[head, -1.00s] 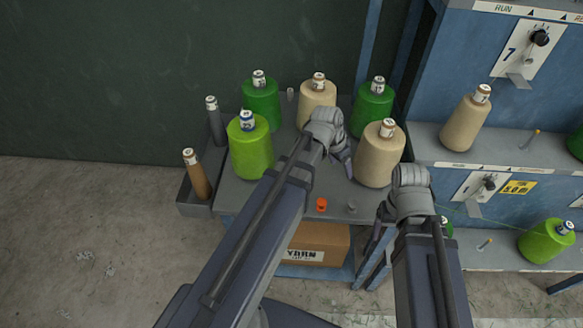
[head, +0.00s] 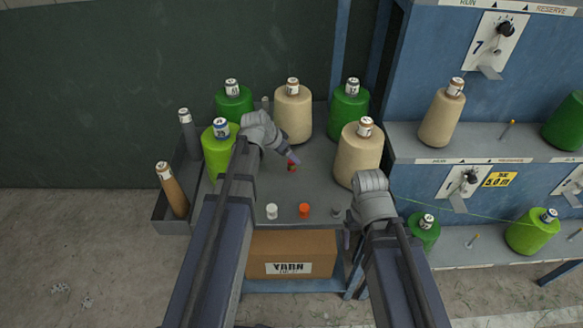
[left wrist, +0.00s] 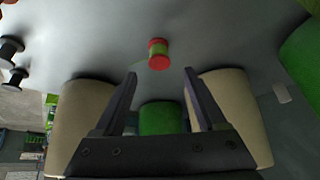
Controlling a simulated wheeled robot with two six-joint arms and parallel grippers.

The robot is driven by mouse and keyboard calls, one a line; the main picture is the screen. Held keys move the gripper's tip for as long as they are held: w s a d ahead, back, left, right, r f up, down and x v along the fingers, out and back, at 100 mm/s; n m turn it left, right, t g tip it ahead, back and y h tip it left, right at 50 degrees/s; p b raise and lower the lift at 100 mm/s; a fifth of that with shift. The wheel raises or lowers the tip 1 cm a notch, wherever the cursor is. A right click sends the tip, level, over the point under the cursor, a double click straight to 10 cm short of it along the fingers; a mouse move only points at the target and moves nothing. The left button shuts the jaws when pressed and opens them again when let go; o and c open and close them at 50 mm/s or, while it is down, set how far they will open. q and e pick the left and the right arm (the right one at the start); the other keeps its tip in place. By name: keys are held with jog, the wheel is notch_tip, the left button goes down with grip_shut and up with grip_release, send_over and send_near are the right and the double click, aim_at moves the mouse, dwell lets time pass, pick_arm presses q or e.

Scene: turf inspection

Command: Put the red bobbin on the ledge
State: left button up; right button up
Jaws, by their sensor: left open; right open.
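In the left wrist view the red bobbin (left wrist: 159,54) has red ends and a greenish middle. It is ahead of the two open fingers (left wrist: 160,74), not between them. My right gripper (head: 349,228) is open and empty at the table's right front edge. The blue machine at right has a grey upper ledge (head: 480,147) and a lower ledge (head: 460,240); I cannot tell which is meant.
White (head: 271,211), orange (head: 304,210) and grey (head: 335,211) small bobbins stand along the table's front. Large green and tan cones (head: 360,155) crowd the back and sides. Peg-like posts (head: 506,131) and cones stand on the ledges.

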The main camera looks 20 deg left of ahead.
aim_at(291, 162)
pick_arm(q)
jog(key=b+x, duration=0.2)
jog(key=x, duration=0.1)
jog(key=b+x, duration=0.1)
jog(key=b, duration=0.1)
jog(key=shift+s+a+f, duration=0.1)
jog(key=shift+s+f, duration=0.05)
jog(key=shift+f, duration=0.25)
jog(key=shift+w+f+b, duration=0.25)
jog(key=shift+f+b, duration=0.05)
jog(key=shift+b, duration=0.05)
jog(key=shift+r, duration=0.1)
grip_shut()
